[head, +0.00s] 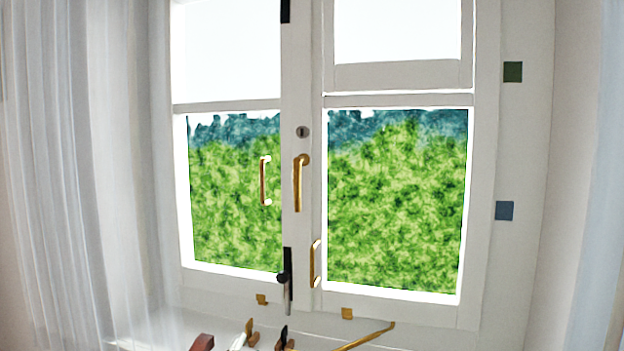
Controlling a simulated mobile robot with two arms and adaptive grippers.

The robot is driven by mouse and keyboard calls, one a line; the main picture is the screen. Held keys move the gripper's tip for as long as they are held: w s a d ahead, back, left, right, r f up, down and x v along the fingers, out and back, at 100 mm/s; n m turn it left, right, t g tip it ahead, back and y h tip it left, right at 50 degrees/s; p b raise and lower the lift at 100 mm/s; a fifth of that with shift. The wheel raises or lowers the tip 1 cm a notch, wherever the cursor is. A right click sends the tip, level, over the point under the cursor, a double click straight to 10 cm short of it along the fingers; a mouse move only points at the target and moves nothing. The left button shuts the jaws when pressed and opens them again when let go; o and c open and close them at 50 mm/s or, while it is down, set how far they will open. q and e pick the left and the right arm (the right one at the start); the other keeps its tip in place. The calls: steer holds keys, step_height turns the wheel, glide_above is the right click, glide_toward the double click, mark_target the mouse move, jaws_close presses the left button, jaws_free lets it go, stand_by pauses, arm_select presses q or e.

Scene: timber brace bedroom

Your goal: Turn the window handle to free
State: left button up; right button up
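A white two-sash window fills the middle of the head view. A brass lever handle (299,184) sits on the centre stile, with its pivot at the top and its grip hanging straight down. A small round keyhole plate (302,132) is above it. A brass pull (265,181) is to its left, and another brass pull (315,264) is lower to its right. A black bolt (287,280) is at the foot of the centre stile. Both sashes look closed. Neither of my grippers can be made out in the view.
A brass rod (360,338) and several small items, including a reddish-brown piece (202,343), show at the bottom edge, partly cut off. A sheer curtain (75,170) hangs at left. The space before the handle looks clear.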

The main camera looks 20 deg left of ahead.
mark_target(297, 183)
arm_select(q)
steer(key=w+d+r+m+h, duration=0.2)
steer(key=d+r+m+h, duration=0.2)
steer(key=r+m+h, duration=0.75)
steer(key=w+d+r+m+h, duration=0.25)
steer(key=r+m+h, duration=0.45)
steer(key=r+m, duration=0.9)
steer(key=w+a+r+m+g+y, duration=0.1)
steer(key=a+r+m+g+y, duration=0.4)
steer(key=a, duration=0.3)
steer(key=shift+m+t, duration=0.4)
steer(key=shift+m, duration=0.15)
steer(key=shift+p+x, duration=3)
steer(key=shift+x, duration=3.85)
arm_select(e)
step_height(297, 183, up, 6)
arm_select(q)
steer(key=shift+w+a+r, duration=0.1)
steer(key=shift+a+r, duration=0.05)
steer(key=shift+a, duration=0.05)
steer(key=shift+c, duration=0.4)
arm_select(e)
steer(key=shift+w+d, duration=0.1)
arm_select(q)
jaws_close()
arm_select(e)
steer(key=shift+d, duration=0.1)
